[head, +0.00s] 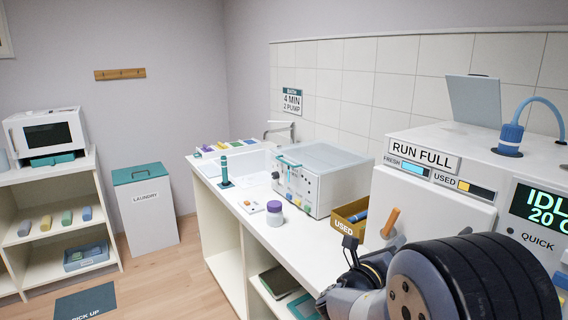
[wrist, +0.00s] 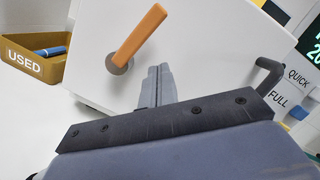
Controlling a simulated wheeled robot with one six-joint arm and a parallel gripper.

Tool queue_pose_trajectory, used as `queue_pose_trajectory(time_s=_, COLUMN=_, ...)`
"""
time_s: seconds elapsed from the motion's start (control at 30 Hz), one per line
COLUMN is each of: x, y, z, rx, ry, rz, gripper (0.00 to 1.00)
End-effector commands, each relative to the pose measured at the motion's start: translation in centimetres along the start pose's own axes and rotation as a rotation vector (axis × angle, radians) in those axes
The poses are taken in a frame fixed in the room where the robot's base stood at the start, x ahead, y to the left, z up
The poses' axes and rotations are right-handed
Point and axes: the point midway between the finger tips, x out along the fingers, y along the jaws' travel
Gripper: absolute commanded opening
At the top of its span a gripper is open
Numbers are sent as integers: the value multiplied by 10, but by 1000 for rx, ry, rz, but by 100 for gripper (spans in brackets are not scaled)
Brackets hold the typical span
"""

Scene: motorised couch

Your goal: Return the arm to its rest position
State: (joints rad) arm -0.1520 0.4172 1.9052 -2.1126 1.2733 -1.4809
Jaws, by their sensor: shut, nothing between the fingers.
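My gripper (wrist: 157,86) shows in the wrist view with its two grey fingers together and nothing between them. It points toward the white front of a machine, next to an orange lever handle (wrist: 139,37). I cannot tell whether the fingertips touch that front. In the head view my arm fills the lower right, and my fingers are hidden there. The orange handle (head: 390,222) shows just above my arm. The machine (head: 425,196) carries a "RUN FULL" sign and a lit "IDLE" display.
A counter (head: 307,243) runs along the wall with a white boxy device (head: 318,180), a purple-lidded jar (head: 274,212) and a cardboard "USED" box (head: 344,222). A laundry bin (head: 147,215) and a shelf (head: 50,180) stand at the left.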

Motion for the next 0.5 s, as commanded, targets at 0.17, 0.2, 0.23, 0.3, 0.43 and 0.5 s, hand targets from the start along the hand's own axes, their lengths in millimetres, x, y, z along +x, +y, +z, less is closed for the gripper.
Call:
queue_pose_trajectory(time_s=0.17, x=0, y=-6, z=10, rx=-97, ry=1, rz=24, gripper=0)
queue_pose_trajectory(time_s=0.2, x=0, y=-7, z=11, rx=-119, ry=0, rz=30, gripper=0)
queue_pose_trajectory(time_s=0.23, x=0, y=-7, z=12, rx=-135, ry=0, rz=34, gripper=0)
queue_pose_trajectory(time_s=0.3, x=-1, y=-9, z=14, rx=-173, ry=-1, rz=43, gripper=0)
queue_pose_trajectory(time_s=0.43, x=-2, y=-11, z=18, rx=-245, ry=-3, rz=61, gripper=0)
queue_pose_trajectory(time_s=0.5, x=-2, y=-12, z=21, rx=-283, ry=-4, rz=70, gripper=0)
